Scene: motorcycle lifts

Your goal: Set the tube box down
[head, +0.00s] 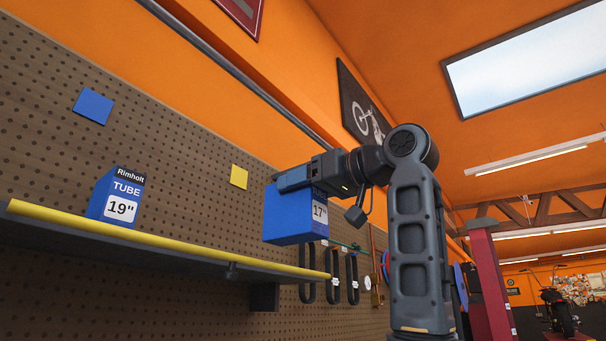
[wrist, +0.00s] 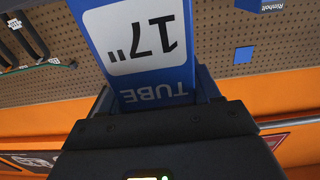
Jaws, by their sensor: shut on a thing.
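A blue tube box (head: 290,222) with a white 17" label is in my gripper (head: 294,178) in the head view. In the wrist view the tube box (wrist: 135,45) shows its label upside down between the fingers. My gripper (wrist: 155,95) is shut on it. The box hangs in the air near the right end of the shelf (head: 160,240), which has a yellow front edge. I cannot tell the exact gap between box and shelf.
Another blue box (head: 116,197) marked 19" stands on the shelf at the left. A blue square (head: 93,106) and a yellow square (head: 239,177) are on the pegboard (head: 150,130). Dark straps (head: 335,278) hang below the shelf's right end. The shelf between the boxes looks clear.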

